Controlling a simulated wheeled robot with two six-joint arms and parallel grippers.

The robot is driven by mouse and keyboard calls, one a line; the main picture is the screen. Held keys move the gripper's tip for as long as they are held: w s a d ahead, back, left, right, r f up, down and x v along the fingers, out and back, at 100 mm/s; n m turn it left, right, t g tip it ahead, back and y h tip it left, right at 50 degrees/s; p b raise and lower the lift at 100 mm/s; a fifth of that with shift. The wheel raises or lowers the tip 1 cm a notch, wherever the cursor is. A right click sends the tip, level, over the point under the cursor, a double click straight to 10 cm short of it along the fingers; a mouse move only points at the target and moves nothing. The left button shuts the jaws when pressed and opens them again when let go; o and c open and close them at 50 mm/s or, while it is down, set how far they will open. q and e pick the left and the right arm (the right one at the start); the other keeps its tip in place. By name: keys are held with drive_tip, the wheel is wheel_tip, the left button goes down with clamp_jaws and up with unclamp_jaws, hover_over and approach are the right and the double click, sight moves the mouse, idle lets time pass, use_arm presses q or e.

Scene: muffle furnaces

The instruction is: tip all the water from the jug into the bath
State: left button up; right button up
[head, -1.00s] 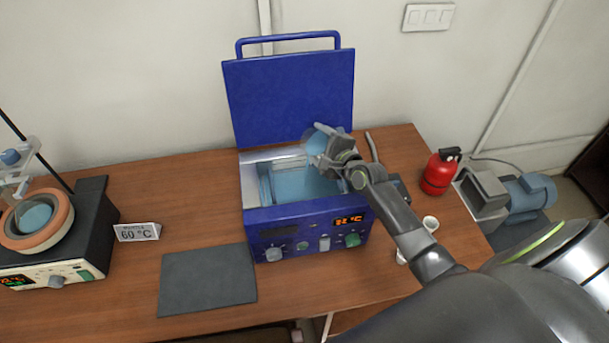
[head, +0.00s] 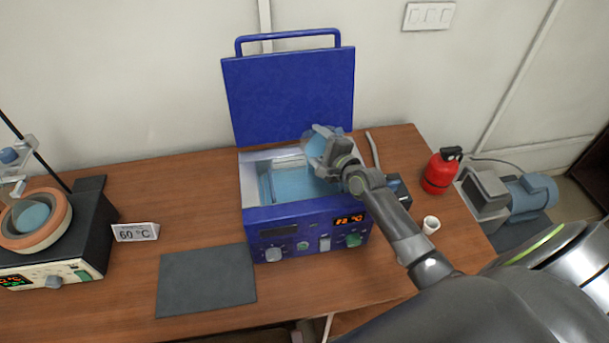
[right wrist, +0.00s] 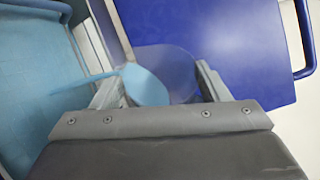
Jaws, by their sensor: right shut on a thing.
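The jug (head: 316,146) is a clear bluish vessel, tilted over the right part of the open blue bath (head: 300,213). My right gripper (head: 326,147) is shut on it and partly hides it. In the right wrist view the jug (right wrist: 178,60) sits between the fingers (right wrist: 160,88) with light blue water (right wrist: 145,86) still inside. A thin blue stream (right wrist: 82,80) runs from it toward the bath water (right wrist: 25,85). The bath water (head: 295,186) also shows in the head view. My left gripper is not in view.
The bath's raised blue lid (head: 290,95) stands behind the jug. A dark mat (head: 206,280), a 60 °C sign (head: 135,232) and a heating device (head: 50,265) are to the left. A white cup (head: 431,224) and a red canister (head: 441,172) are to the right.

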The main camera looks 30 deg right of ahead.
drive_tip(key=shift+a+f, duration=0.1)
drive_tip(key=shift+f, duration=0.05)
idle(0.5)
drive_tip(key=shift+s+a+f+n+b, duration=0.1)
drive_tip(key=shift+a+f+n+b, duration=0.1)
drive_tip(key=shift+n+b, duration=0.35)
idle(0.4)
drive_tip(key=shift+s+a+f+n+t+b, duration=0.1)
drive_tip(key=shift+f+n+t+b, duration=0.2)
drive_tip(key=shift+b, duration=0.25)
drive_tip(key=shift+h, duration=0.3)
drive_tip(key=shift+a+f+b, duration=0.1)
drive_tip(key=shift+f+b, duration=0.05)
drive_tip(key=shift+b, duration=0.2)
drive_tip(key=shift+s+a+n, duration=0.1)
drive_tip(key=shift+n, duration=0.15)
drive_tip(key=shift+f+b, duration=0.1)
drive_tip(key=shift+b, duration=0.2)
